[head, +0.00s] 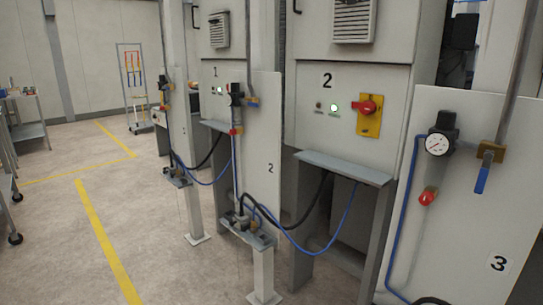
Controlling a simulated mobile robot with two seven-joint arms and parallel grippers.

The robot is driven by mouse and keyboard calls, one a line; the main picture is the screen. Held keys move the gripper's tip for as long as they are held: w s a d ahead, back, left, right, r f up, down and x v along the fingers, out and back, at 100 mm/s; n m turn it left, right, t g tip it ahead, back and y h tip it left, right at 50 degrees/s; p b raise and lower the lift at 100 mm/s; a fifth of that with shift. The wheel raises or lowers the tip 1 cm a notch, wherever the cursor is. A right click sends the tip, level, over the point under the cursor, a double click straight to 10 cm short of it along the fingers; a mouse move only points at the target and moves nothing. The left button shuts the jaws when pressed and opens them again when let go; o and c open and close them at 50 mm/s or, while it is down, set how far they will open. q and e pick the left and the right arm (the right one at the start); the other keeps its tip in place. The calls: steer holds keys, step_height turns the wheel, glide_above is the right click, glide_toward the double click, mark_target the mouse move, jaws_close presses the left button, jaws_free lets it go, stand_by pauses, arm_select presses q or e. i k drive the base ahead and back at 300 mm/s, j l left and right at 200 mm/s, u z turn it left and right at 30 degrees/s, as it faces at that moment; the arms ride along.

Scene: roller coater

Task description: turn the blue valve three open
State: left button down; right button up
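The panel marked 3 (498,263) stands at the right edge of the head view. On it, a blue valve handle (482,180) hangs down, tilted slightly left, from a brass valve body (490,152). A grey pipe (514,85) runs up from this body. The handle lies roughly along the pipe's line. To the left are a black regulator with a round white gauge (438,145) and a red knob (428,197) below it. Neither of my grippers is in view, and nothing touches the blue handle.
Cabinet 2 (345,90) has a red rotary switch on a yellow plate (369,114) and a lit green lamp. A grey ledge (343,167) juts out below. Similar panels and hoses stand farther left. Open floor (160,240) with yellow lines lies left; a cart (28,118) stands far left.

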mark_target(488, 156)
steer(key=z, duration=1.3)
